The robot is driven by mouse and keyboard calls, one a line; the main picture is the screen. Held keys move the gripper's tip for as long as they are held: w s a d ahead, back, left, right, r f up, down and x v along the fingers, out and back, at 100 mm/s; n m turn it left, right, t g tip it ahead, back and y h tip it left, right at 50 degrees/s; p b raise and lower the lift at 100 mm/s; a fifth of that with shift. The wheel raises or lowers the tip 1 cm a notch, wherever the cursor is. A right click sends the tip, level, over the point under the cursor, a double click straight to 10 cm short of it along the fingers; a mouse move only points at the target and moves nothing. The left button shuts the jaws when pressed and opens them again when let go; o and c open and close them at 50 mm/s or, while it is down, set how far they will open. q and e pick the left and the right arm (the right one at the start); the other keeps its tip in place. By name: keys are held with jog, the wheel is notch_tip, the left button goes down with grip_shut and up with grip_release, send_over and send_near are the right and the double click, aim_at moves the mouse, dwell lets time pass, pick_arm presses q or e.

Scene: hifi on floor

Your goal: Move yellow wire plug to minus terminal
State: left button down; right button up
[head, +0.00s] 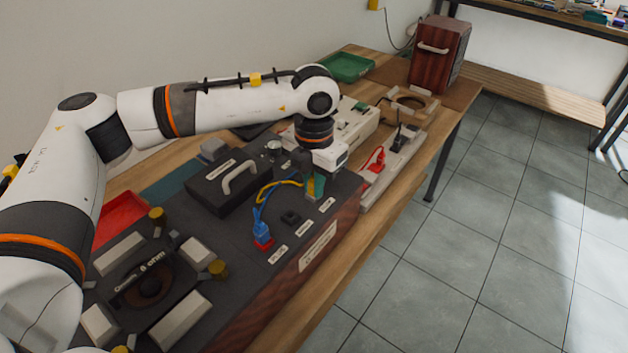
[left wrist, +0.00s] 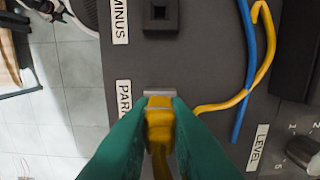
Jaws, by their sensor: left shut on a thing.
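My left gripper (head: 315,187) reaches down over the dark panel, with green fingers. In the left wrist view the fingers (left wrist: 160,118) are shut on the yellow wire plug (left wrist: 159,122), beside a label whose visible letters read "PAR". Whether the plug is seated or lifted clear, I cannot tell. The yellow wire (left wrist: 222,105) curves off to the right. The minus terminal (left wrist: 160,17) is a black square socket beside the "MINUS" label (left wrist: 120,20). It looks empty and also shows in the head view (head: 291,217). My right gripper is out of view.
A blue plug (head: 262,231) sits on a red socket beyond the minus terminal, and its blue wire (left wrist: 248,60) runs close to the yellow one. A black box with a handle (head: 228,184) stands behind. A red plug (head: 377,160) is on a grey strip.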

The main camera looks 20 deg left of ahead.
pick_arm(q)
jog(key=shift+r, duration=0.6)
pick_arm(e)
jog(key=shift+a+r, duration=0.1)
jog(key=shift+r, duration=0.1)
pick_arm(q)
jog(key=shift+r+p, duration=0.95)
jog(key=shift+r, duration=0.7)
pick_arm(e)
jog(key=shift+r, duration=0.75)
